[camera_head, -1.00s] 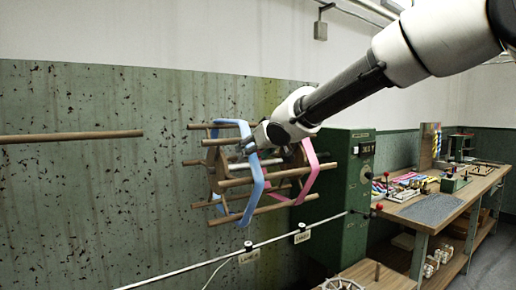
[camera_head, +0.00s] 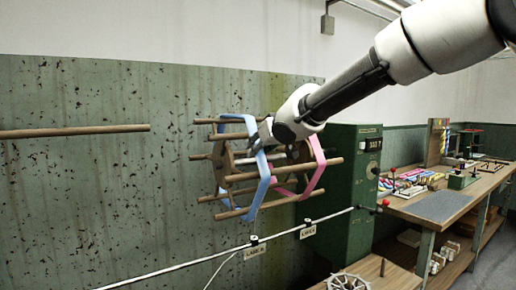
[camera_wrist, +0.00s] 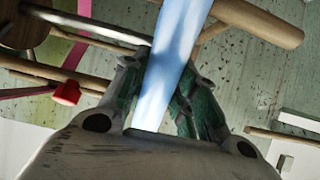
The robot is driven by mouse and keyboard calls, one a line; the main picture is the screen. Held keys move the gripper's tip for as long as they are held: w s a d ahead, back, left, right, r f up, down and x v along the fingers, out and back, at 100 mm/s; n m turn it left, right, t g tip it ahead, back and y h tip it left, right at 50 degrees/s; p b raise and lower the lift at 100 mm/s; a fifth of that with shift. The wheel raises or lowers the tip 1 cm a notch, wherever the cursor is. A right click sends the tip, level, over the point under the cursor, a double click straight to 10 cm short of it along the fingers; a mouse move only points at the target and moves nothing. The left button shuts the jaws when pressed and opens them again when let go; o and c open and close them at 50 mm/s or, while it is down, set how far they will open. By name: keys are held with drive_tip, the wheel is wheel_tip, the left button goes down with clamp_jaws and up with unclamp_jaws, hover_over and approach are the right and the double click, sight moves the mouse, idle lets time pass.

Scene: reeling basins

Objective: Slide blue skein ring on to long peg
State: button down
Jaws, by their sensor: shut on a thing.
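The blue skein ring (camera_head: 264,165) hangs around the wooden bars of the reel (camera_head: 240,178) in the head view. My gripper (camera_head: 266,133) is at its upper side. In the wrist view my gripper (camera_wrist: 165,95) is shut on the blue ring (camera_wrist: 178,45), which runs between the two fingers. A pink ring (camera_head: 317,165) sits around the same reel further right. The long wooden peg (camera_head: 75,132) sticks out horizontally in front of the green wall at the left. It is empty and apart from the reel and the blue ring.
A white rail (camera_head: 200,262) with small tags runs below the reel. A green machine cabinet (camera_head: 352,180) stands right of the reel. A workbench (camera_head: 440,205) with small items is further right. The space between peg and reel is clear.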

drive_tip(key=shift+r, duration=0.45)
drive_tip(key=shift+s, duration=0.1)
idle(0.4)
drive_tip(key=shift+s+a, duration=0.5)
drive_tip(key=shift+a, duration=0.2)
drive_tip(key=shift+s+a, duration=0.45)
drive_tip(key=shift+a, duration=0.25)
drive_tip(key=shift+s+a, duration=0.5)
drive_tip(key=shift+a, duration=0.25)
drive_tip(key=shift+s+a, duration=0.45)
drive_tip(key=shift+a, duration=0.25)
drive_tip(key=shift+s+a, duration=0.5)
drive_tip(key=shift+a, duration=0.25)
drive_tip(key=shift+s+a, duration=0.45)
drive_tip(key=shift+a, duration=0.25)
drive_tip(key=shift+s+a, duration=0.1)
